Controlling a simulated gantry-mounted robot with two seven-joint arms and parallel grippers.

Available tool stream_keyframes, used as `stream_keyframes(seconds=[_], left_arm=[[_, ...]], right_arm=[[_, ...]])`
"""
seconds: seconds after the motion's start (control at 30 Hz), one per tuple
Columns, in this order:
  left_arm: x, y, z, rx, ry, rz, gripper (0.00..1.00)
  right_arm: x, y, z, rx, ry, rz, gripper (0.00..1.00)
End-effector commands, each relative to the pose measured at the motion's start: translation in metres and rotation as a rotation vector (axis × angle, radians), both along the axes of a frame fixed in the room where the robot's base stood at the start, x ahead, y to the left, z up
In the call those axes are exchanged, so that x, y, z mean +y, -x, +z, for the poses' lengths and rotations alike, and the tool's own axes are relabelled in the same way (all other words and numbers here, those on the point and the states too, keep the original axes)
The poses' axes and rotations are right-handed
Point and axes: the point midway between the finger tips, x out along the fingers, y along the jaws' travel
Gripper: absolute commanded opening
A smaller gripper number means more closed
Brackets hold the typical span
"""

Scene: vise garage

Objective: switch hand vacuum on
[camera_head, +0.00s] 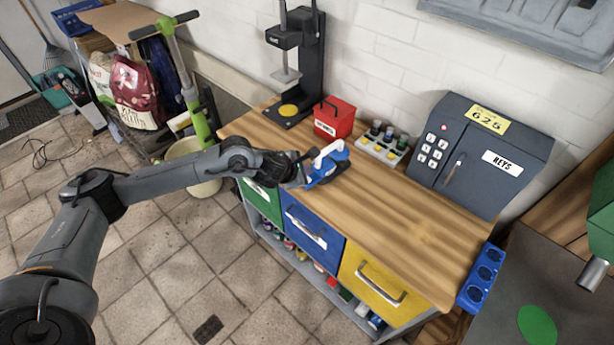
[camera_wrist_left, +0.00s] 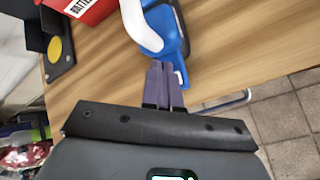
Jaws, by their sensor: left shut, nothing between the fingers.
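The hand vacuum (camera_head: 325,166), blue with a white handle (camera_head: 328,152), stands near the front-left edge of the wooden workbench top. My left gripper (camera_head: 303,172) comes in from the left, close beside it, and partly covers its left side. In the left wrist view the gripper's two purple fingers (camera_wrist_left: 160,70) are shut together with nothing between them. Their tips are right at the blue body (camera_wrist_left: 182,48) of the vacuum, below its white handle (camera_wrist_left: 134,20). I cannot tell whether they touch it. No switch can be made out. My right gripper is not in view.
A red box (camera_head: 334,118) stands behind the vacuum, and a black press stand (camera_head: 300,70) at the back left. A button tray (camera_head: 382,143) and a grey key cabinet (camera_head: 478,155) line the wall. The bench top (camera_head: 400,215) to the right is clear.

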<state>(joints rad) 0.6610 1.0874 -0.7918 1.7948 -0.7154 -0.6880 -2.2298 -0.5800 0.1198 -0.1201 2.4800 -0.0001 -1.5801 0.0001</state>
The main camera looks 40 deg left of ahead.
Motion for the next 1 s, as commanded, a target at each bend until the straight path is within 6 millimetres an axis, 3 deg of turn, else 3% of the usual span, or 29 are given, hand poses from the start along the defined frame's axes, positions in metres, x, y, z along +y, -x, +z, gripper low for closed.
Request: stream_keyframes(seconds=[0.47,1.0], left_arm=[[0.000,0.000,0.007,-0.001,0.000,0.000,0.00],[0.000,0.000,0.056,-0.001,0.000,-0.001,0.00]], right_arm=[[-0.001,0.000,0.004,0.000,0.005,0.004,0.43],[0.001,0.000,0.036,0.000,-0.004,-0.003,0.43]])
